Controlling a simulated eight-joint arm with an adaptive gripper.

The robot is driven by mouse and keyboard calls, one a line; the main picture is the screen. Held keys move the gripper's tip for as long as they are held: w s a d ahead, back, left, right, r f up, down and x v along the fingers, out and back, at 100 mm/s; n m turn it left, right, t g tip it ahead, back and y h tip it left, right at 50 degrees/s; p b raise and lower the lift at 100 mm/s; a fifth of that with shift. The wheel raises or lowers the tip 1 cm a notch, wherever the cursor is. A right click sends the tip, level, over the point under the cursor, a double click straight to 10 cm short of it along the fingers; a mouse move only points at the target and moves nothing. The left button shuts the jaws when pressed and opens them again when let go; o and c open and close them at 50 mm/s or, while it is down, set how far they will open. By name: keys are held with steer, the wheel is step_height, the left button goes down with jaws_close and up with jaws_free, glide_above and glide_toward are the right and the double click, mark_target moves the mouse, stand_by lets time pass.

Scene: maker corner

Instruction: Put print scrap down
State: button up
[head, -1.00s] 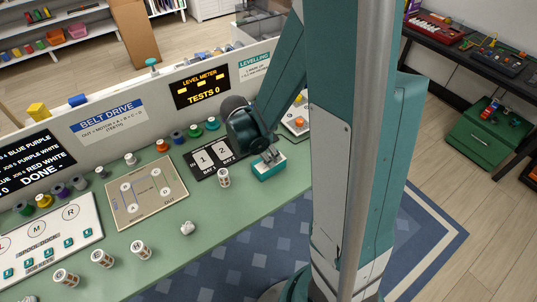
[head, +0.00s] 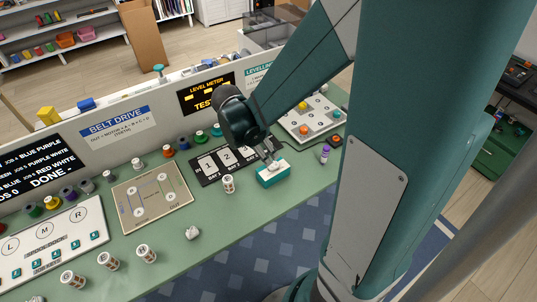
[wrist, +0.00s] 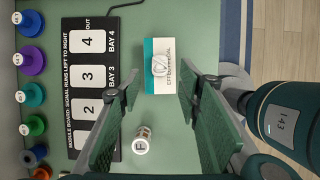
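A small teal and white box (head: 272,176) stands on the green table, right of the numbered bay board. A white lumpy piece that looks like print scrap (wrist: 160,66) lies on top of the box in the wrist view. My gripper (head: 268,152) is over the box, pointing down. In the wrist view my gripper (wrist: 158,88) has its two fingers wide apart, with the box and white piece between and beyond their tips. The fingers touch nothing that I can make out. Another white lump (head: 192,233) lies on the table near the front edge.
A white cylinder marked F (wrist: 142,140) stands close to the box; several like it stand at the front left. The numbered bay board (head: 222,162) and a white panel with coloured knobs (head: 312,118) flank the box. A low wall (head: 160,118) runs behind.

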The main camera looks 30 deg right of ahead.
steer(key=shift+p+v, duration=0.3)
steer(key=shift+v, duration=1.4)
steer(key=s+a+r+m+t+y, duration=0.2)
steer(key=s+a+r+m, duration=0.3)
steer(key=r+m, duration=0.3)
steer(key=s+a+r+m+t+y, duration=0.2)
steer(key=s+a+r+m+t, duration=0.3)
steer(key=m, duration=0.5)
steer(key=shift+a+r+y, duration=0.3)
steer(key=shift+a+r, duration=0.75)
steer(key=shift+r, duration=0.45)
steer(key=shift+s, duration=0.1)
stand_by(2.9)
